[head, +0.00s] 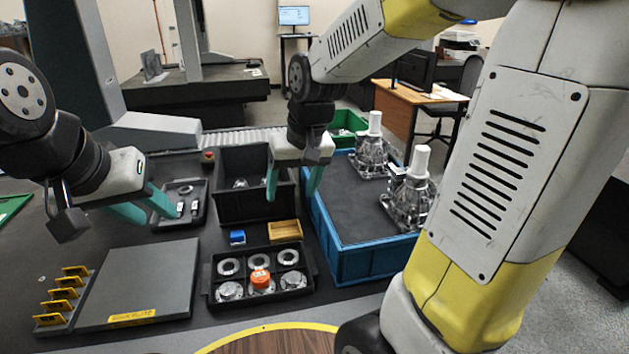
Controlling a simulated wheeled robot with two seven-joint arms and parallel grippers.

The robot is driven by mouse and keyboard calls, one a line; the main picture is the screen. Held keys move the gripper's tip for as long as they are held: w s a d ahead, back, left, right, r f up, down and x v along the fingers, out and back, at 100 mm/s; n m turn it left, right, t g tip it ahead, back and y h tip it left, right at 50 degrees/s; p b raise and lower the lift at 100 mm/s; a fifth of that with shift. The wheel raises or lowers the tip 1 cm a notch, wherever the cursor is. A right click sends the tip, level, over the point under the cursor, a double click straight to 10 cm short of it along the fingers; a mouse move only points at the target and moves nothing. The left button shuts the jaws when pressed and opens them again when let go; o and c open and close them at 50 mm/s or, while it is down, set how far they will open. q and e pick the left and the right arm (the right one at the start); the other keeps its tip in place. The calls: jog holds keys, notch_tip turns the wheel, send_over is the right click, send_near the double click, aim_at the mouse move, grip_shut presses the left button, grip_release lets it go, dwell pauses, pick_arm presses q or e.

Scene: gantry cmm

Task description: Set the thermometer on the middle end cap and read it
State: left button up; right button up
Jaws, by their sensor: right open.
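A black divided tray (211,299) holds metal round parts in two rows. In its front row, a short orange round piece (260,280) sits on the middle metal cap (262,291); it may be the thermometer, but no display can be made out. Metal caps stand on its left (229,291) and right (294,281). My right gripper (293,194) is open and empty, pointing down above and behind this tray, near the deep black bin. My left gripper (157,212) is at the left, its teal fingers apart, empty, beside a small black tray (190,222).
The small tray holds small black-and-white items (187,208). A blue crate (363,261) with metal housings (409,199) is right. A grey plate (150,281) and yellow-tabbed rack (63,294) lie left.

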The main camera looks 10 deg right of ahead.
jog(key=s+d+r+t, duration=0.1)
jog(key=s+d+r, duration=0.1)
jog(key=s, duration=0.4)
jog(key=s+d+r+t, duration=0.2)
jog(key=s+r, duration=0.2)
jog(key=s, duration=0.1)
jog(key=shift+s+d+r+m, duration=0.3)
jog(key=shift+s+d+m, duration=0.05)
jog(key=shift+s+m, duration=0.05)
